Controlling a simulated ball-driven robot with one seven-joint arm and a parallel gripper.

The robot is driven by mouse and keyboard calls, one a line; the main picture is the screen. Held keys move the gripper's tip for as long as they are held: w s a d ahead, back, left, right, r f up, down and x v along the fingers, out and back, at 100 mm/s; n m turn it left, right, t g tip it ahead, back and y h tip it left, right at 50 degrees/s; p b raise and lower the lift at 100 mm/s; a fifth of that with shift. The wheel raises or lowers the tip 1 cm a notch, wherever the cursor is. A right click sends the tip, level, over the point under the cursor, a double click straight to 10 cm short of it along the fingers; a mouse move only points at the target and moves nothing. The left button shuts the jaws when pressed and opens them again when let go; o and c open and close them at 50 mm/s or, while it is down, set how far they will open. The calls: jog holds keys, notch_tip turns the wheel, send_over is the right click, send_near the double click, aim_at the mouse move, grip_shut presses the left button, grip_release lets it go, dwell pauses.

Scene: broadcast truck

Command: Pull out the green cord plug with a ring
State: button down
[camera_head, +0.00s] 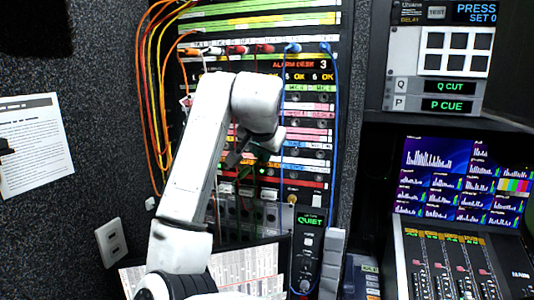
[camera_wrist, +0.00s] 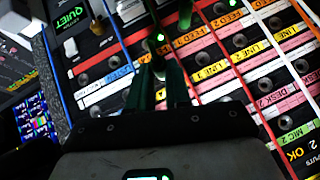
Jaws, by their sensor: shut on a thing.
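My gripper (camera_head: 250,153) is at the lower middle of the patch panel (camera_head: 308,107), below the white arm. In the wrist view its two fingers (camera_wrist: 160,82) reach the panel close together, shut on the green cord plug. A dark green part of the plug and cord (camera_wrist: 185,14) shows just beyond the fingertips. A small green light glows by the fingertips. The fingers hide most of the plug, and I cannot make out its ring. I cannot tell whether the plug is still seated in its socket.
Orange and yellow cords (camera_head: 142,90) hang at the panel's left. A blue cord (camera_head: 335,110) runs down its right side, and red cords cross the wrist view (camera_wrist: 218,35). A QUIET box (camera_head: 308,235) stands below. Monitors (camera_head: 462,185) and a mixing desk are at the right.

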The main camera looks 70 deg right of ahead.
jog(key=shift+a, duration=0.45)
dwell(0.6)
jog(key=shift+s+a, duration=0.2)
jog(key=shift+a, duration=1.45)
jog(key=shift+s+a, duration=0.1)
jog(key=shift+a, duration=1.4)
jog(key=shift+a, duration=0.1)
